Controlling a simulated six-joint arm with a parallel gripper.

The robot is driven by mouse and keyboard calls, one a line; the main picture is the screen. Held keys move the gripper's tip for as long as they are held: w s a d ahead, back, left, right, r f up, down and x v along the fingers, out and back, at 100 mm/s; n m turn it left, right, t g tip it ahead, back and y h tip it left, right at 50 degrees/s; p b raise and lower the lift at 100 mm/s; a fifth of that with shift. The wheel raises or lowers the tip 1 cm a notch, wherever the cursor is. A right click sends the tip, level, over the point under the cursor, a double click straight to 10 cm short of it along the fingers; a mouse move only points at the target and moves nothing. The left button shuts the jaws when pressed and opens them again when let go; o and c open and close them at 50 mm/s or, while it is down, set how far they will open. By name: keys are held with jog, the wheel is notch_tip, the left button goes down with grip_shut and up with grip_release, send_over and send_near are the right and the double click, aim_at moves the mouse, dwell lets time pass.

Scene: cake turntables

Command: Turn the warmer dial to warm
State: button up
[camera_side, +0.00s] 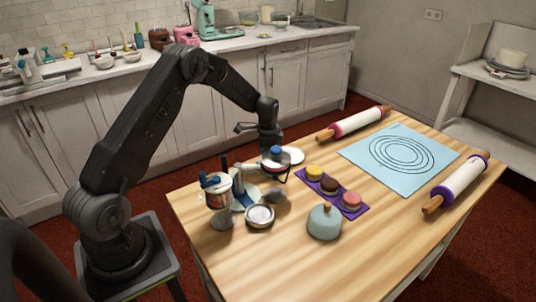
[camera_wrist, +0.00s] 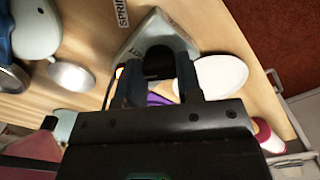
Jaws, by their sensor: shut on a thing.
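In the wrist view, a dark round dial (camera_wrist: 158,62) sits on a pale grey, slanted warmer body (camera_wrist: 152,32) with partly hidden dark lettering. My gripper (camera_wrist: 158,74) has one finger on each side of the dial and is shut on it. Its pointer and the setting it faces cannot be read. In the side view, my gripper (camera_side: 272,148) reaches down to the small warmer (camera_side: 277,166) near the back of the wooden table. The gripper hides part of the warmer there, and the fingertips are too small to make out.
A white disc (camera_side: 294,155) lies right beside the warmer. A purple tray (camera_side: 358,209) of small cakes and a blue-grey domed thing (camera_side: 324,224) stand in front. A jar of tools (camera_side: 217,193) stands left. Rolling pins (camera_side: 358,122) flank a light blue mat (camera_side: 360,152).

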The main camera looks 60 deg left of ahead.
jog(key=n, duration=0.3)
jog(key=shift+n, duration=2)
jog(key=o, duration=0.9)
jog(key=shift+o, duration=0.2)
jog(key=shift+r, duration=0.1)
notch_tip(320, 180, up, 14)
